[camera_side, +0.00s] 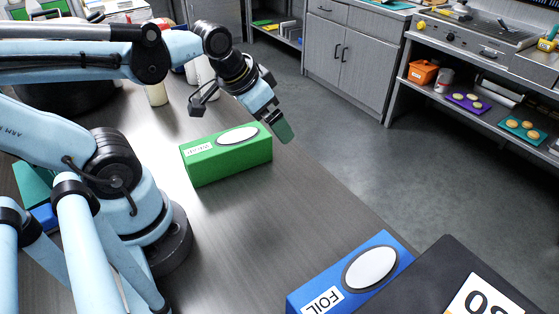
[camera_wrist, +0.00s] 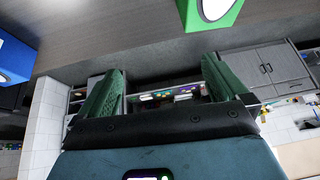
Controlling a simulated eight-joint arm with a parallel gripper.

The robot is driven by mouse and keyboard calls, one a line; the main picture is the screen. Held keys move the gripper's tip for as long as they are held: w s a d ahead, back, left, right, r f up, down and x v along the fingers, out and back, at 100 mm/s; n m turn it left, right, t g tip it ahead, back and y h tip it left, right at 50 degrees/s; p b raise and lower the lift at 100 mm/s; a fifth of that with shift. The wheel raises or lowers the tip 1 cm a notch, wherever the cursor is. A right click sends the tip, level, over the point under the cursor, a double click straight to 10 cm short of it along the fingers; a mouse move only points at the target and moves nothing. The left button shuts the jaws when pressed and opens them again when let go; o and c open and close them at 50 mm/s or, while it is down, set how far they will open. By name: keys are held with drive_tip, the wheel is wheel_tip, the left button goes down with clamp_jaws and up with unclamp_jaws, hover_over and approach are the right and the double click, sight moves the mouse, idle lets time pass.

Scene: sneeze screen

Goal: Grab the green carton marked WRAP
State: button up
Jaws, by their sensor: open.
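The green carton (camera_side: 228,160) with a white oval and a small white label lies on the grey counter in the side view. The label is too small to read surely. In the wrist view part of the green carton (camera_wrist: 208,14) shows at the top, cut off by the frame. My gripper (camera_side: 283,132) is at the carton's right end, close above or behind its upper right corner. I cannot tell if they touch. In the wrist view my gripper (camera_wrist: 165,88) has its two green fingers wide apart with nothing between them.
A blue carton marked FOIL (camera_side: 350,276) lies at the front right of the counter (camera_side: 235,235), beside a dark box (camera_side: 450,285). The blue carton also shows in the wrist view (camera_wrist: 16,58). White cylinders stand behind the green carton. The counter's right edge drops to the floor.

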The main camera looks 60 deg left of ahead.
sight(225, 140)
drive_tip(key=s+a+g, duration=0.1)
drive_tip(key=a+g, duration=0.1)
drive_tip(key=a, duration=0.1)
drive_tip(key=s+a+g, duration=0.1)
drive_tip(key=s+a, duration=0.1)
drive_tip(key=a, duration=0.1)
drive_tip(key=s+a+g, duration=0.2)
drive_tip(key=a, duration=0.1)
drive_tip(key=shift+s+f+m+g+h, duration=0.1)
drive_tip(key=shift+s+m+g+h, duration=0.05)
drive_tip(key=shift+m+g+h, duration=0.15)
drive_tip(key=shift+s+a+f, duration=0.15)
drive_tip(key=shift+s+f, duration=0.15)
drive_tip(key=shift+f, duration=5.7)
drive_tip(key=c, duration=1.2)
drive_tip(key=shift+r, duration=0.2)
